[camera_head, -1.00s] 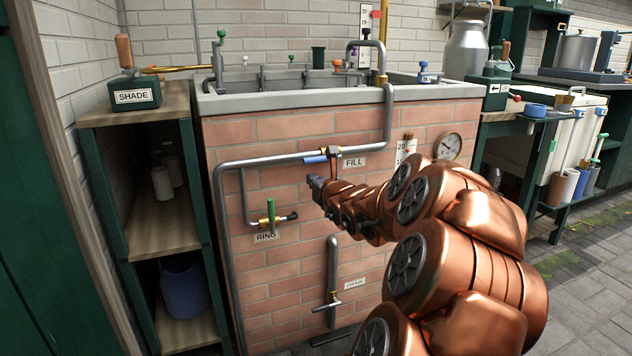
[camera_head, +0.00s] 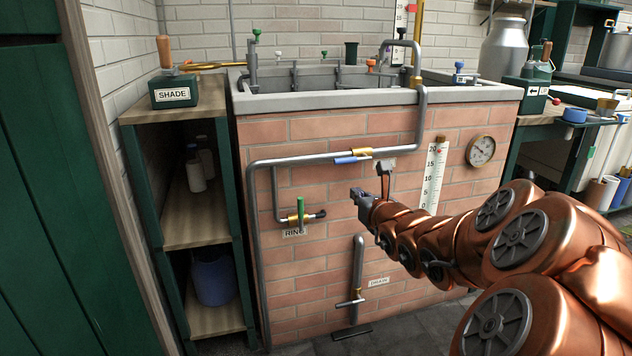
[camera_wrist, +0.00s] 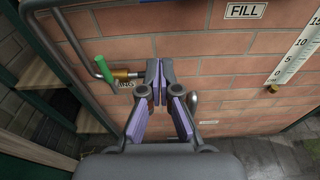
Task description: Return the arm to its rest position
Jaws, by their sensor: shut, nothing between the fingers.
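My copper arm (camera_head: 470,240) reaches in from the right in the head view. My gripper (camera_head: 384,180) is at its far end, in front of the brick front of the basin (camera_head: 290,180), below the blue-handled fill valve (camera_head: 352,159). In the wrist view my gripper (camera_wrist: 157,85) has its fingertips together with nothing between them. The brick wall lies beyond the fingers. The green-handled ring valve (camera_head: 300,214) is left of my gripper and also shows in the wrist view (camera_wrist: 104,70). I cannot tell exactly how far the fingertips are from the bricks.
A grey pipe (camera_head: 255,240) runs along the basin front, with a drain pipe (camera_head: 358,265) lower down. A gauge (camera_head: 481,150) and a scale (camera_head: 435,175) are on the bricks. A shelf (camera_head: 195,230) with a SHADE box (camera_head: 174,92) stands left. Floor is open below right.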

